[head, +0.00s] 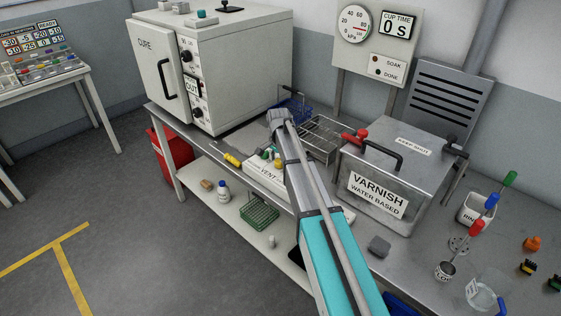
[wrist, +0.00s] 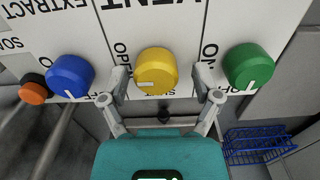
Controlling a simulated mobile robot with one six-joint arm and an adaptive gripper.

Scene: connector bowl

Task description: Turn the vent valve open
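My gripper (wrist: 166,84) is open, with one finger on each side of the yellow knob. Gaps show between the fingers and the knob, so it is not gripped. In the head view the white valve box (head: 262,177), lettered VENT, stands on the bench, partly hidden by my arm.
A blue knob (wrist: 70,75) is close to the left finger, and a green knob (wrist: 248,66) is close to the right finger. A blue wire basket (wrist: 258,144) is at lower right. The varnish tank (head: 385,185) stands right of my arm.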

